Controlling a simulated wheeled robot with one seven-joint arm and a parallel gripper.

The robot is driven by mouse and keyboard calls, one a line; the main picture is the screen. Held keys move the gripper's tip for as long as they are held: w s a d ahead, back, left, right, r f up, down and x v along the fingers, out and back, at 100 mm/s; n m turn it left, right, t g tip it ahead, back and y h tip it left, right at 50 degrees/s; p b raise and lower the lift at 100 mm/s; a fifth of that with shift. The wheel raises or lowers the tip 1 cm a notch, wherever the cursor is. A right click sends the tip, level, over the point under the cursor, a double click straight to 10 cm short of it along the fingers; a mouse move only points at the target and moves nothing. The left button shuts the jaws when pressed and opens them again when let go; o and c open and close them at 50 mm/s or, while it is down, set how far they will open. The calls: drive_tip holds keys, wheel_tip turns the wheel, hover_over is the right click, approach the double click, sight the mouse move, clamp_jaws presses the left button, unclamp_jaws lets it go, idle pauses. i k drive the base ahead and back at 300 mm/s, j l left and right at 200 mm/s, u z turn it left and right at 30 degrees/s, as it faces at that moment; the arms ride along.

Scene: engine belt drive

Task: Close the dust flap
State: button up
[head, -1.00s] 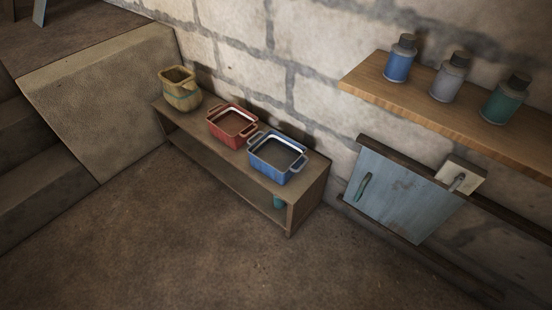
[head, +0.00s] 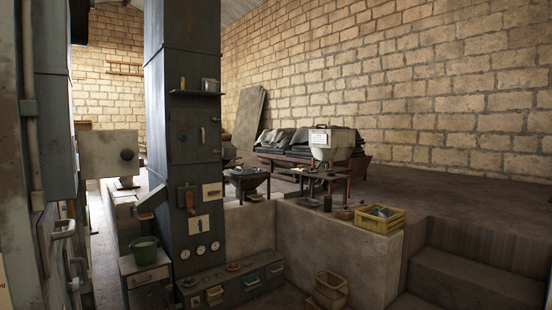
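No part in the head view can be surely named as the dust flap. A tall blue-grey machine column (head: 182,60) stands left of centre. It carries a small panel with a handle (head: 202,135), seemingly flat against its front. A tilted blue-grey plate (head: 152,198) sticks out at the column's left side; I cannot tell whether it is the flap. A brown lever plate (head: 187,199) and pale plates (head: 199,225) are on the column's front, above several round gauges (head: 200,251). My gripper is not in view.
A green bucket (head: 144,249) stands on a small cabinet beside the column. Low drawers (head: 232,282) lie at its foot. Yellow crates (head: 379,218) are on the raised ledge and below it. Steps (head: 470,270) rise at right. A grey cabinet (head: 45,100) fills the left edge.

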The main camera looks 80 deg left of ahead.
sight(102, 154)
drive_tip(key=i+l+u, duration=0.1)
drive_tip(key=u, duration=0.3)
drive_tip(key=i+l+u, duration=0.2)
drive_tip(key=u, duration=0.2)
drive_tip(key=i, duration=0.1)
